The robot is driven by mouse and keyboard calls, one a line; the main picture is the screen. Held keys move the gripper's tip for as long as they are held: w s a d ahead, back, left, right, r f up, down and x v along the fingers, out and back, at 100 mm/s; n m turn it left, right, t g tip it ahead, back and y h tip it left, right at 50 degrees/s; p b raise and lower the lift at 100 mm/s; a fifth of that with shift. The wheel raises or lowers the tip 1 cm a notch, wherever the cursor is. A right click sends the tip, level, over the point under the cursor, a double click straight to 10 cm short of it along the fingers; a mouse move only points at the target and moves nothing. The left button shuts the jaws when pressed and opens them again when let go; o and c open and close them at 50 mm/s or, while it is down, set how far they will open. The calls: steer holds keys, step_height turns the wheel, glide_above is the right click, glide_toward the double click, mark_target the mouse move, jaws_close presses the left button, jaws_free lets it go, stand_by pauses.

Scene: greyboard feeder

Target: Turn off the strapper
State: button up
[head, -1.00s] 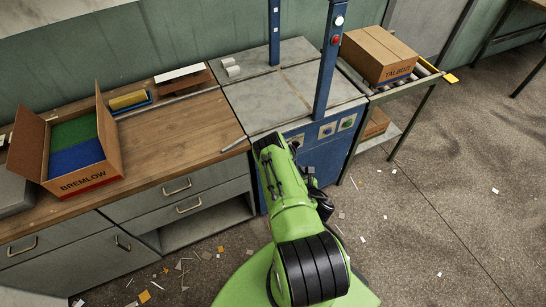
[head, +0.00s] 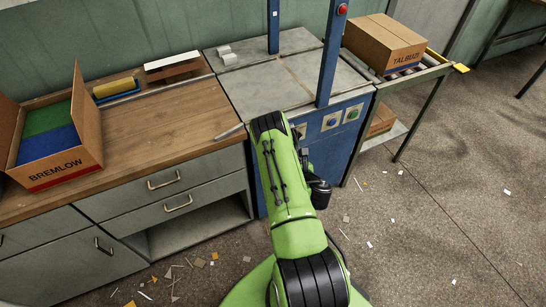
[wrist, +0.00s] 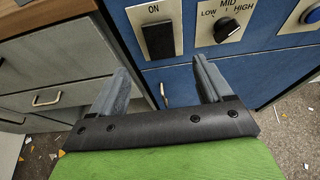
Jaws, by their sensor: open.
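The strapper (head: 270,88) is a blue machine with a grey top and two blue posts. Its front panel shows in the wrist view (wrist: 190,75). There, a black rocker switch (wrist: 158,39) sits on a plate marked ON, at the upper middle. My gripper (wrist: 160,76) is open and empty, its two grey fingers pointing at the blue front just below the switch plate. The fingers look apart from the switch; the exact gap to the panel cannot be told. In the head view my arm hides the fingers and most of the switch. A red button (head: 342,9) sits high on the near post.
Right of the switch are a black LOW-MID-HIGH knob (wrist: 227,29) and a blue button (wrist: 311,14). A wooden counter (head: 170,110) with drawers stands left, bearing an open BREMLOW carton (head: 60,171). A TALBUZI carton (head: 385,45) rests on rollers at right. Floor is littered with scraps.

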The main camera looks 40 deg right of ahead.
steer(key=b+x, duration=0.2)
steer(key=x, duration=0.8)
steer(key=shift+w, duration=0.2)
